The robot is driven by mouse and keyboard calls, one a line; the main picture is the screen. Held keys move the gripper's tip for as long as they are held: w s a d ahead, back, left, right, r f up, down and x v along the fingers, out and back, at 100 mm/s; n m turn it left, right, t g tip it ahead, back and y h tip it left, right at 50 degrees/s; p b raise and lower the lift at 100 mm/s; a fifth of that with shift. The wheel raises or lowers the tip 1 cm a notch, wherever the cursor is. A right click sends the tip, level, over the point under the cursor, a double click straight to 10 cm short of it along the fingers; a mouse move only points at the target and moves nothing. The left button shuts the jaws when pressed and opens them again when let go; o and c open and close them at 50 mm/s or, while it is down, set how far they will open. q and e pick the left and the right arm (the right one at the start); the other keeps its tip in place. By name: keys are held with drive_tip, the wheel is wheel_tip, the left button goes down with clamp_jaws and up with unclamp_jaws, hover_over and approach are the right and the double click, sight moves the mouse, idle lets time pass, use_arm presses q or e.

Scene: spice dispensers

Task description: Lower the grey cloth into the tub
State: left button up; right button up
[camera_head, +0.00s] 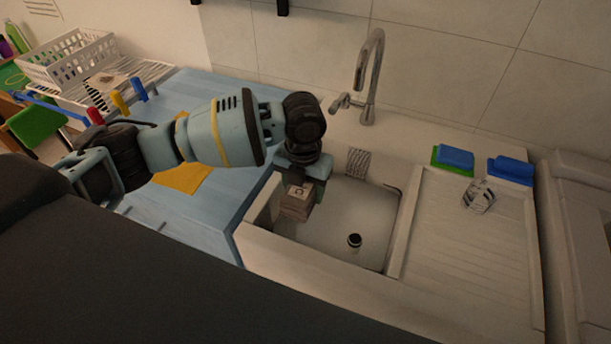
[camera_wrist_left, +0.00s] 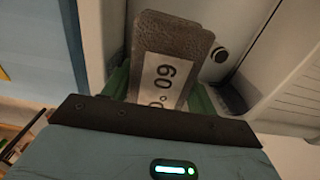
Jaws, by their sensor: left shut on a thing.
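The grey cloth (camera_head: 294,210) looks like a compact brownish-grey bundle with a pale printed label. My left gripper (camera_head: 301,188) is shut on it from above and holds it at the left side of the white sink tub (camera_head: 330,231). In the left wrist view the cloth (camera_wrist_left: 180,38) sticks out past the green fingers (camera_wrist_left: 160,88), its label facing the camera. The sink floor and dark drain (camera_wrist_left: 221,54) show beyond it. I cannot tell whether the cloth touches the sink floor or wall. My right gripper is not in view.
A tap (camera_head: 370,75) stands behind the sink. A grey patterned piece (camera_head: 357,163) is at the sink's back edge. Blue and green sponges (camera_head: 453,158) and a clear item (camera_head: 479,196) lie by the drainboard (camera_head: 465,250) at right. A blue counter (camera_head: 215,205) is left.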

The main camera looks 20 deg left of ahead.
use_arm(q)
wheel_tip(320, 180, down, 4)
drive_tip(key=shift+b, duration=0.7)
drive_tip(key=shift+f+b, duration=2.4)
drive_tip(key=shift+f, duration=4.4)
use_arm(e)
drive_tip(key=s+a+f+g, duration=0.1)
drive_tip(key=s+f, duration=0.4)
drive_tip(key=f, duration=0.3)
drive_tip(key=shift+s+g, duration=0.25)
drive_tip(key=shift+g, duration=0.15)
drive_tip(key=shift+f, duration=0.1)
use_arm(q)
drive_tip(key=o, duration=1)
drive_tip(key=shift+c, duration=0.2)
drive_tip(key=shift+o, duration=0.7)
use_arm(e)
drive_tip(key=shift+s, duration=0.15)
